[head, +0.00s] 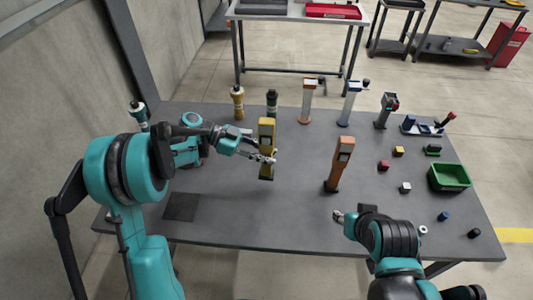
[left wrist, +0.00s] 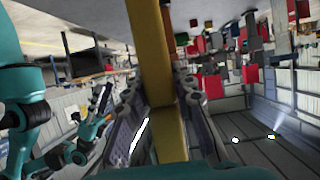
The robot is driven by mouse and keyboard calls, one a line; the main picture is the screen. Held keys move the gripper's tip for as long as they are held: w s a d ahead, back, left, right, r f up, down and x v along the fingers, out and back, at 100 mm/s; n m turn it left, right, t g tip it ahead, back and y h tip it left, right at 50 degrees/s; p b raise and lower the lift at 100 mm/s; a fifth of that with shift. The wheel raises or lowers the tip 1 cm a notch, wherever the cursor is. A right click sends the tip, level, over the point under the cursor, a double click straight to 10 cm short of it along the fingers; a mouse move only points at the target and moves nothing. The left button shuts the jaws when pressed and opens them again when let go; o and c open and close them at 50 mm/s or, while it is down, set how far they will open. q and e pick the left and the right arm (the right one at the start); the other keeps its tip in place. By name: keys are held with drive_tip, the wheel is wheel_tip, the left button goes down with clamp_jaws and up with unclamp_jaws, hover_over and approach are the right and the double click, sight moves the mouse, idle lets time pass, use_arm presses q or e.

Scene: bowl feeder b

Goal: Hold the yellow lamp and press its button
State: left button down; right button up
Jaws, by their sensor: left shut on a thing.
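In the left wrist view the lamp's yellow post (left wrist: 165,90) runs between the two fingers (left wrist: 163,105). I cannot tell whether its base touches the table. Its button is too small to make out. My right gripper (head: 339,215) is low at the table's front edge, away from the lamp; its fingers are too small to read.
An orange lamp (head: 341,160) stands right of the yellow one. Several devices line the table's back edge. A green bin (head: 449,178) and small coloured blocks lie at the right. A dark square (head: 181,207) marks the front left. The table's front middle is clear.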

sight(267, 168)
use_arm(q)
drive_tip(key=shift+f+b, duration=2.6)
drive_tip(key=shift+f, duration=0.8)
use_arm(e)
drive_tip(key=shift+f, duration=2.65)
use_arm(q)
drive_tip(key=c, duration=2.2)
unclamp_jaws()
clamp_jaws()
use_arm(e)
clamp_jaws()
drive_tip(key=shift+a, duration=0.1)
